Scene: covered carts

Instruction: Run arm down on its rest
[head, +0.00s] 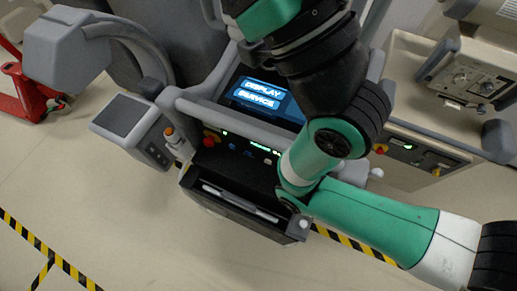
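A grey cart stands in the middle of the head view, with a lit screen (257,95) reading "DISPLAY SERVICE". At the upper left, a bulky grey head (68,47) sits at the end of a curved grey arm (140,40) that reaches over from the cart's side. This head is raised clear of the floor; I cannot make out a rest under it. My own teal and black arm links cross the centre and lower right, covering part of the cart. Neither of my grippers shows.
An open dark drawer or tray (245,222) fronts the cart, below a red knob (210,141). A grey box with a dark panel (122,115) juts out left. A beige cart (470,85) stands right, a red frame (30,98) far left. Striped tape (45,250) marks open floor.

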